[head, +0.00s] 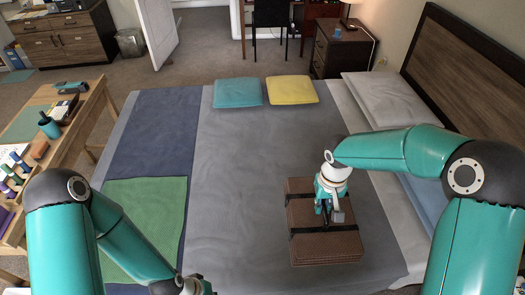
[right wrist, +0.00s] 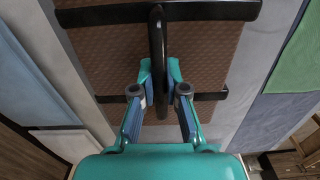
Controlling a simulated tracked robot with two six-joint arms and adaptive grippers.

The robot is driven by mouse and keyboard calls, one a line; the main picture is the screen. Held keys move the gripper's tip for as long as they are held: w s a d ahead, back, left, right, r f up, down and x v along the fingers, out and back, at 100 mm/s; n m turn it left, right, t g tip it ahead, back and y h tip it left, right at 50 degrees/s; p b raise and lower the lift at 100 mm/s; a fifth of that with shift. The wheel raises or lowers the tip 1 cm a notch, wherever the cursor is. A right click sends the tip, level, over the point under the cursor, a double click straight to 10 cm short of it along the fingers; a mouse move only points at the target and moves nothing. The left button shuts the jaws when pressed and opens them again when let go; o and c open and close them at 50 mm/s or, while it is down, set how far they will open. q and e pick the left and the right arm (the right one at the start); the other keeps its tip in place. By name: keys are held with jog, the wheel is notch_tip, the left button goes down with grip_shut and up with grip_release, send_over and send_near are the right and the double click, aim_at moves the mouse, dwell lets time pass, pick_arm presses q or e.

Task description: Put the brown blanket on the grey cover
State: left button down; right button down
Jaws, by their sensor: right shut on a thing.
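The brown blanket (head: 333,245) is a folded, textured bundle with black straps, over the right part of the grey cover (head: 245,180) on the bed. I cannot tell whether it rests on the cover or hangs just above it. My right gripper (head: 331,205) is above the bundle, pointing down. In the right wrist view the gripper (right wrist: 159,88) is shut on the bundle's black handle (right wrist: 157,40), with the brown blanket (right wrist: 120,70) beneath. My left gripper (head: 190,287) is at the bottom edge, partly cut off; its fingers cannot be made out.
A dark blue cover (head: 155,140) and a green cloth (head: 145,225) lie left of the grey cover. A teal pillow (head: 238,92) and a yellow pillow (head: 292,90) lie at the back. A cluttered wooden table (head: 75,130) stands at left. The grey cover's middle is clear.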

jog(key=shift+w+a, duration=0.25)
jog(key=shift+a, duration=0.1)
jog(key=shift+s, duration=0.1)
jog(key=shift+a, duration=0.1)
